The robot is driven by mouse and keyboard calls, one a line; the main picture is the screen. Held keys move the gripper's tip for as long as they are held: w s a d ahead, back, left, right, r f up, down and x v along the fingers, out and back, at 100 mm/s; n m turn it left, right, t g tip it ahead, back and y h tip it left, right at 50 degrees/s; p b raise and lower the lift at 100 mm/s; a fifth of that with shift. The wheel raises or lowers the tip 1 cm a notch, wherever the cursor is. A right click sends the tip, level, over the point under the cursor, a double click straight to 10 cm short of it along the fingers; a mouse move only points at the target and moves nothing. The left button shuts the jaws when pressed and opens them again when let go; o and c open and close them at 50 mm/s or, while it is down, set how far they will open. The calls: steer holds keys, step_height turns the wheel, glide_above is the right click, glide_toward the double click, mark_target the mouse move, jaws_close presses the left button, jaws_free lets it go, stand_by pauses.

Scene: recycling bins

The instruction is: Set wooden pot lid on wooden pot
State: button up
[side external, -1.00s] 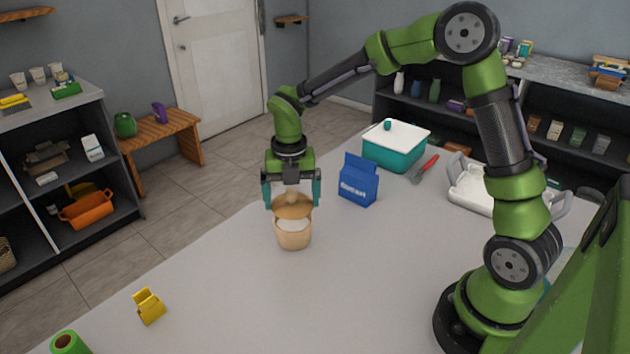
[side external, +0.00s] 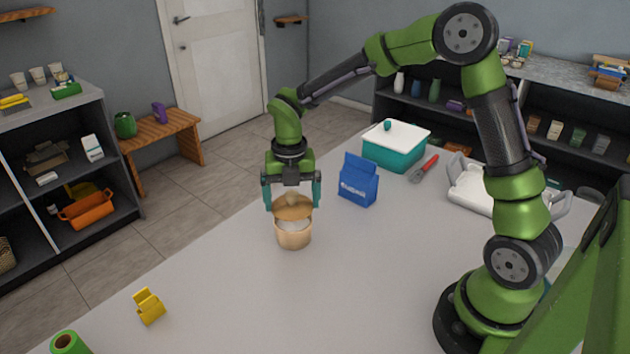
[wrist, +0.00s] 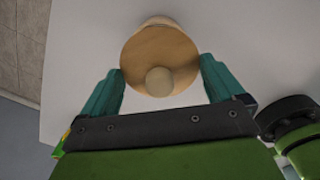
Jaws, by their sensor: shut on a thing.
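The wooden pot (side external: 293,239) stands upright on the table, its pale inside showing at the near side. The round wooden lid (side external: 292,212) with its knob is above the far part of the pot's opening and looks tilted. I cannot tell whether it touches the rim. My gripper (side external: 292,205) points down, its teal fingers shut on the lid from both sides. In the wrist view the lid (wrist: 150,52) is between the fingers (wrist: 161,68), knob towards me, and covers most of the pot.
A blue carton (side external: 358,182) stands right of the pot. Behind it are a teal box with white lid (side external: 395,148), a red-handled utensil (side external: 424,168) and a white tray (side external: 470,193). A yellow object (side external: 149,306) and a green roll (side external: 69,343) lie front left. The table's middle is clear.

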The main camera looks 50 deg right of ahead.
mark_target(292, 208)
steer(key=shift+f, duration=0.8)
steer(key=shift+f, duration=0.15)
steer(key=shift+f, duration=0.55)
steer(key=o, duration=0.7)
steer(key=shift+c, duration=0.2)
steer(key=shift+r, duration=3.95)
